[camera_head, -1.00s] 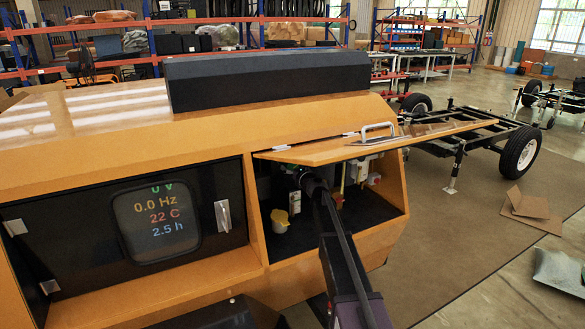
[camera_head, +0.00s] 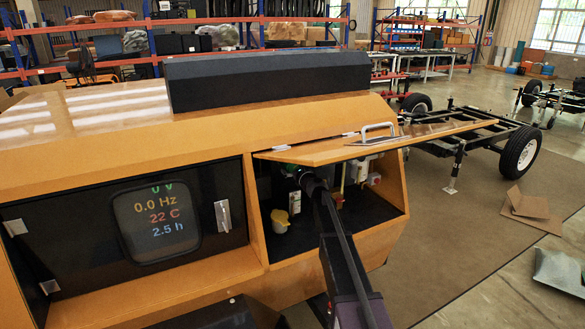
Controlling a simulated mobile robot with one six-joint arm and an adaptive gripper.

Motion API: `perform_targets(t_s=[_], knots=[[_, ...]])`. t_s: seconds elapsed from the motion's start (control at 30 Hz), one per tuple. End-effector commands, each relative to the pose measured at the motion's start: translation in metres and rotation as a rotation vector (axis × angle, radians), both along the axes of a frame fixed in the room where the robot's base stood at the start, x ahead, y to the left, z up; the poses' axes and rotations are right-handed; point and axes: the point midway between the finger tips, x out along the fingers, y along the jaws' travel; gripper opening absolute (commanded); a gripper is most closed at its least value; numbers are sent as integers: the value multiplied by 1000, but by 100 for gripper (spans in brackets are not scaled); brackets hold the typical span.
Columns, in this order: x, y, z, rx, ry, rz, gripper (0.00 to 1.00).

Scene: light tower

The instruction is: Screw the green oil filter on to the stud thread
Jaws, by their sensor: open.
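My gripper (camera_head: 306,178) is inside the open compartment of the orange light tower (camera_head: 255,215), up near the raised door. My dark arm reaches in from the lower right and covers much of the compartment. The gripper is open, but its fingertips are too dark and small to make out. I cannot clearly make out the green oil filter or the stud thread; the area in front of the gripper is in shadow and partly hidden by the door.
The raised door (camera_head: 330,150) with its metal handle (camera_head: 378,128) hangs just above my arm. A yellow-capped part (camera_head: 280,219) and a white box (camera_head: 295,202) are left of my arm. Pipes and fittings (camera_head: 362,170) are to the right. A display panel (camera_head: 157,217) is at the left.

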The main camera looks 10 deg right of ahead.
Motion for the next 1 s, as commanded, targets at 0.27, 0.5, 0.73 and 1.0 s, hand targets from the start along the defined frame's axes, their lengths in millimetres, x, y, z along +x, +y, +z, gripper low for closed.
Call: perform_targets(t_s=[0.27, 0.5, 0.73, 1.0], knots=[[0, 0, 0, -191, -63, 0, 100], [0, 0, 0, -350, -116, 0, 100], [0, 0, 0, -389, -129, 0, 100], [0, 0, 0, -399, -132, 0, 100]])
